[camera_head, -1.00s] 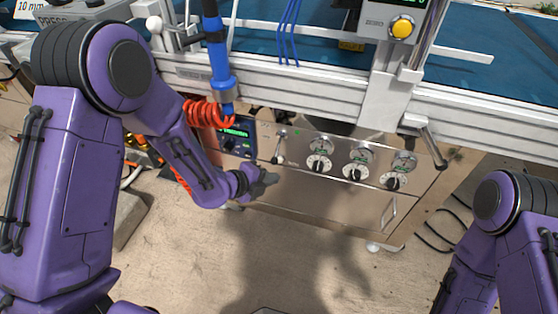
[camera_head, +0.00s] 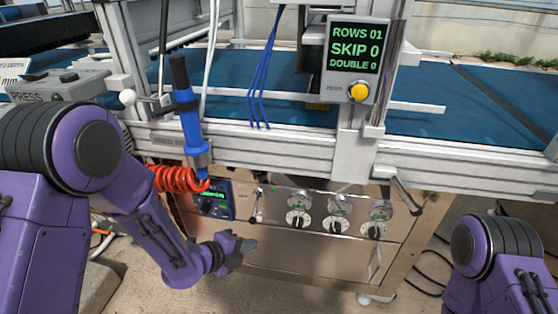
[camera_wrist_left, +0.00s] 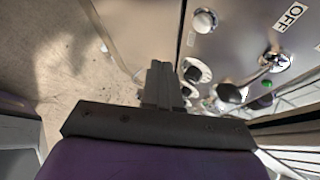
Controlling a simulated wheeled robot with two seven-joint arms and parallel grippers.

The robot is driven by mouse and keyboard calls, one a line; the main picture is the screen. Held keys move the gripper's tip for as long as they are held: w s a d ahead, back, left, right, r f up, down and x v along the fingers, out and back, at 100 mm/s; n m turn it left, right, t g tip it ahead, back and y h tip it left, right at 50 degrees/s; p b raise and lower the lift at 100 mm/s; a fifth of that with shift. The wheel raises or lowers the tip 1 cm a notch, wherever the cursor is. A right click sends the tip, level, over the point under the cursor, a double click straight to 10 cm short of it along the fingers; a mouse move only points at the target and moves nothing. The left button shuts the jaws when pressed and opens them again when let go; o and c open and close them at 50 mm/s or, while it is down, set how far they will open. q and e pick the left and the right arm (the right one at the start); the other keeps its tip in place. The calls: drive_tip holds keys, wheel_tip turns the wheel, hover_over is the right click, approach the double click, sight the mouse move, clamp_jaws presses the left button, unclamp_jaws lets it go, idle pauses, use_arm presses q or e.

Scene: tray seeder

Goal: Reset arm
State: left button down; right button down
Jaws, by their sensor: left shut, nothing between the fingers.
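My left arm is purple and comes in from the left in the head view. Its gripper (camera_head: 241,250) is in front of the lower left of the steel control panel (camera_head: 300,254). In the left wrist view the gripper's dark fingers (camera_wrist_left: 160,82) lie together with nothing between them. They appear apart from the panel, which has black knobs and an OFF label in that view. My right arm shows at the lower right of the head view, but its gripper is out of the picture.
A toggle lever (camera_head: 256,204) and several dials (camera_head: 338,221) are on the panel. A blue tool (camera_head: 189,120) with a red coiled hose (camera_head: 181,179) hangs above it. A display box (camera_head: 355,62) reads ROWS 01, SKIP 0, DOUBLE 0. A blue conveyor belt (camera_head: 455,108) runs behind an aluminium rail.

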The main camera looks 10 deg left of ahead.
use_arm(q)
drive_tip(key=s+a+f+n+y, duration=0.4)
drive_tip(key=a+f+n, duration=0.1)
drive_tip(key=n, duration=0.8)
drive_tip(key=s+a+f+n+y, duration=0.3)
drive_tip(key=s+a+f+n, duration=0.15)
drive_tip(key=n, duration=0.75)
drive_tip(key=s+a+f+n+g+y, duration=0.2)
drive_tip(key=s+a+f+n+g, duration=0.15)
drive_tip(key=s, duration=0.65)
drive_tip(key=s+a+f+n+g+y, duration=0.1)
drive_tip(key=s+a+f+n+g, duration=0.3)
drive_tip(key=s, duration=0.6)
wheel_tip(320, 180, up, 24)
drive_tip(key=w+d+m+t+p, duration=0.1)
drive_tip(key=d+m+p, duration=0.1)
drive_tip(key=p, duration=2.3)
drive_tip(key=shift+w, duration=0.15)
drive_tip(key=shift+r, duration=0.1)
